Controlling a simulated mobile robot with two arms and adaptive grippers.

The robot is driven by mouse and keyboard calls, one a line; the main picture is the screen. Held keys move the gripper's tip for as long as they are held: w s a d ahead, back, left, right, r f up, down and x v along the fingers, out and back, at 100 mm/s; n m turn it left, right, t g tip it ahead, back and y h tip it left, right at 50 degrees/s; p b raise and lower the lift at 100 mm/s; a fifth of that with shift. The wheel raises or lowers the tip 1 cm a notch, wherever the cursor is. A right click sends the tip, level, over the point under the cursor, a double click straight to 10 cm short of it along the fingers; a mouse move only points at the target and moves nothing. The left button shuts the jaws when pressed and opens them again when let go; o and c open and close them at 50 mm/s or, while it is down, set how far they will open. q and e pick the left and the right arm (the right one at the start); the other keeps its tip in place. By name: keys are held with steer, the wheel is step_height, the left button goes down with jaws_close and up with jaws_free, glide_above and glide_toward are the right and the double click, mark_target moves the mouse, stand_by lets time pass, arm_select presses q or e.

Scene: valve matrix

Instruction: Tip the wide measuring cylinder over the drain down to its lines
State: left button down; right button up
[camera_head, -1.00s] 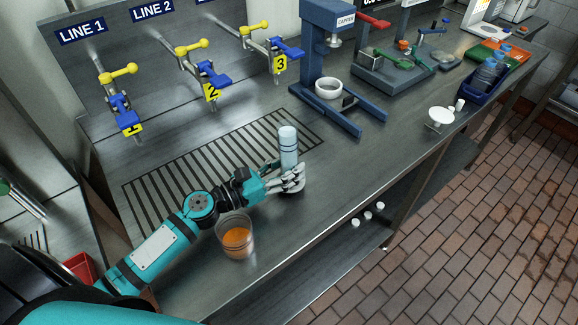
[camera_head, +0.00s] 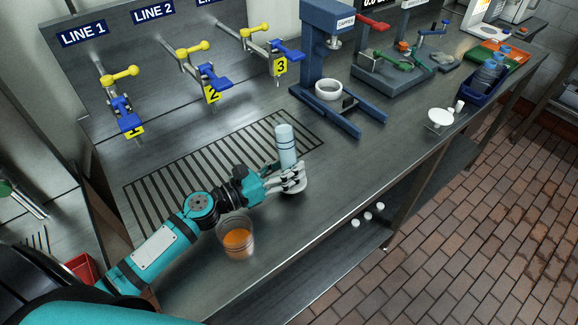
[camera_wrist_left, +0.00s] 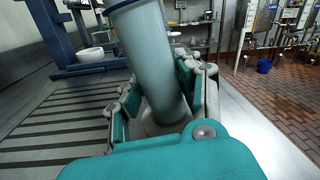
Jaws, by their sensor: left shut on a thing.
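In the left wrist view the gripper's fingers (camera_wrist_left: 160,118) are closed around the lower part of this cylinder (camera_wrist_left: 152,60), which looks tilted there. It is at the right end of the slotted drain (camera_head: 165,195), by its front edge. I cannot tell whether its base touches the counter. No lines or liquid level can be read on it. A wide clear vessel with orange liquid (camera_head: 238,241) stands on the counter beside my left forearm. My right gripper is out of view.
Yellow-handled valves with blue levers (camera_head: 206,76) hang above the back of the drain. A blue capper stand (camera_head: 318,70) with a white ring (camera_head: 328,90) is behind right. A white round piece (camera_head: 440,117) sits near the front edge. The counter between is clear.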

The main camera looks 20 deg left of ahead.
mark_target(282, 158)
arm_select(q)
steer(key=shift+r+n+p, duration=0.35)
steer(key=shift+n+p, duration=0.05)
steer(key=shift+n, duration=0.5)
stand_by(0.4)
steer(key=shift+w+a+r+n+p, duration=0.15)
steer(key=shift+r+n+p, duration=0.3)
steer(key=shift+n, duration=0.3)
steer(key=shift+w+a+r+n+p, duration=0.15)
steer(key=shift+r+n+p, duration=0.3)
steer(key=shift+n, duration=0.3)
stand_by(1.7)
steer(key=shift+s+r+n+t+p, duration=0.1)
steer(key=shift+r+n+t+p, duration=0.25)
steer(key=shift+r+n, duration=0.3)
stand_by(1.2)
steer(key=shift+s+d+r+n+p, duration=0.15)
steer(key=shift+d+r+n+p, duration=0.1)
steer(key=shift+r+n+p, duration=0.25)
stand_by(1.2)
